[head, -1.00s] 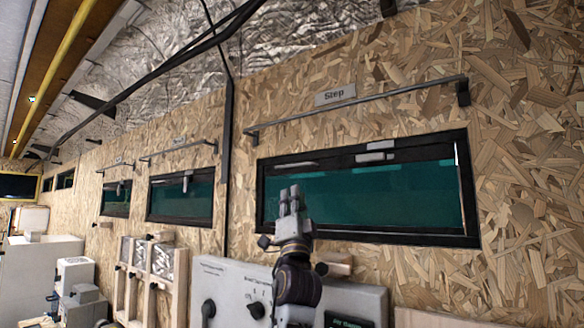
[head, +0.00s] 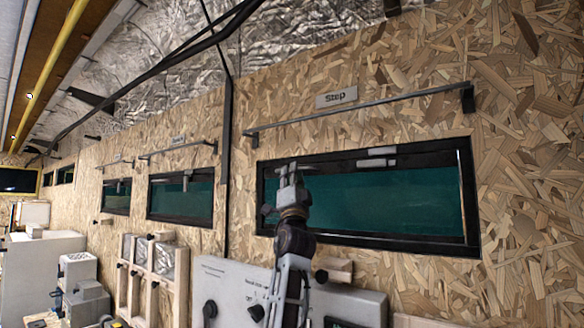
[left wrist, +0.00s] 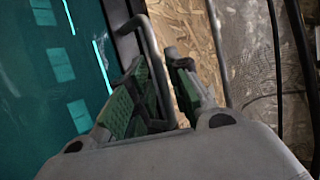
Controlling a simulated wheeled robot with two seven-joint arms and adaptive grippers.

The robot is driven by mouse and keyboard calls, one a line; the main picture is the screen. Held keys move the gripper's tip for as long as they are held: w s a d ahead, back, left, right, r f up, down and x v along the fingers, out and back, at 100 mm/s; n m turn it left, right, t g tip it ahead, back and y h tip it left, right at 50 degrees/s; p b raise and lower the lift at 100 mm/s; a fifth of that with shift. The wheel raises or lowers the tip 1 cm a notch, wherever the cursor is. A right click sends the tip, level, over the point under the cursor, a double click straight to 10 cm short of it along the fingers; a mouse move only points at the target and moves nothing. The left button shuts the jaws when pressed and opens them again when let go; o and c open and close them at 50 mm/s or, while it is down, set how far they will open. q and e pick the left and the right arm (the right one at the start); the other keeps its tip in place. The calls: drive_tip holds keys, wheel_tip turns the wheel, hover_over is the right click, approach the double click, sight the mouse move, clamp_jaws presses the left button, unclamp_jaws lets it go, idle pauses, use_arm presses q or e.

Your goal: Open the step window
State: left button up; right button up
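The step window (head: 385,200) is a long dark-teal pane in a black frame, under a rail and a sign reading "Step" (head: 337,97). It looks closed in its frame. My left gripper (head: 288,168) is raised at the upper left part of the window and hides part of the frame. In the left wrist view my left gripper (left wrist: 160,70) has its two green-padded fingers apart, with a thin bent metal bar (left wrist: 150,45) passing between them beside the window frame. I cannot tell whether the fingers touch the bar. My right gripper is not in view.
A grey rail (head: 360,108) runs above the window. A light grey latch-like piece (head: 377,163) sits at the top of the frame. Below stands a grey control box (head: 235,285) with black knobs. Smaller windows (head: 180,197) and wooden racks (head: 150,262) line the wall to the left.

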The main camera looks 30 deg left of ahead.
use_arm(q)
drive_tip(key=shift+x, duration=1.1)
drive_tip(key=shift+c, duration=0.2)
clamp_jaws()
